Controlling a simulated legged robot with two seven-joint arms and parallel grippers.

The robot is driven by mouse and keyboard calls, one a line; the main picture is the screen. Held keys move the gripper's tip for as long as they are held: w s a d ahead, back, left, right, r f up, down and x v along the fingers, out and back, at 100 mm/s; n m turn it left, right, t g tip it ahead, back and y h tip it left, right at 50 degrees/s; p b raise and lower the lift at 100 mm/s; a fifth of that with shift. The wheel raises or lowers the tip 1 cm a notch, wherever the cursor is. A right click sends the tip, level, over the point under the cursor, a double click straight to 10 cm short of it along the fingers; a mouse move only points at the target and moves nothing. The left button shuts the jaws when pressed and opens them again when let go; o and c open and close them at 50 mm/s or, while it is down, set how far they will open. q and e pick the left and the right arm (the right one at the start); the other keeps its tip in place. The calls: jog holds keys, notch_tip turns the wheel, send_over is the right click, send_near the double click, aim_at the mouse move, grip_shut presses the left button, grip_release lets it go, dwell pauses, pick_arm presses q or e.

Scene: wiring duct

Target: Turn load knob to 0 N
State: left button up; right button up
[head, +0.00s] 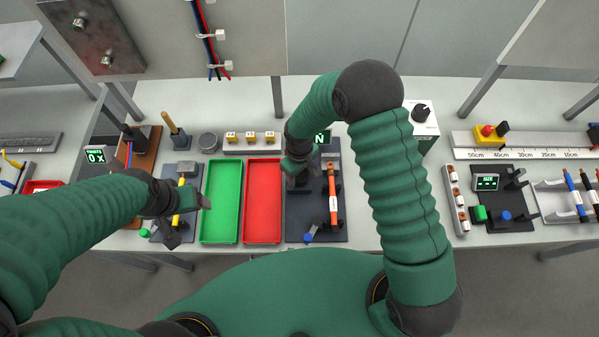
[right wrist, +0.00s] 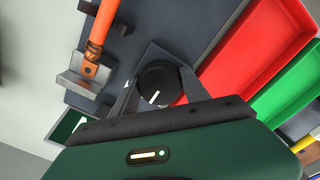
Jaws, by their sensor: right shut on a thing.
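The load knob (right wrist: 157,80) is round and black with a white pointer line; it shows between my right gripper's fingers in the right wrist view. My right gripper (right wrist: 160,92) is shut on the knob. In the head view my right gripper (head: 298,178) is over the dark load station base (head: 325,232), and it hides the knob. A small display (head: 322,137) behind it shows an "N"; its number is hidden by my arm. The display (right wrist: 68,126) is partly cut off by my gripper in the right wrist view. My left gripper (head: 190,221) is open and empty near a yellow-handled tool.
A red tray (head: 263,205) and a green tray (head: 221,205) lie to the left.

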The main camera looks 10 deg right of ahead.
jog(key=shift+w+r, duration=0.1)
jog(key=shift+w, duration=0.1)
jog(key=o, duration=1.4)
jog(key=shift+a, duration=0.15)
jog(key=shift+r, duration=0.15)
notch_tip(320, 180, up, 16)
jog(key=b, duration=0.2)
jog(key=shift+r, duration=0.15)
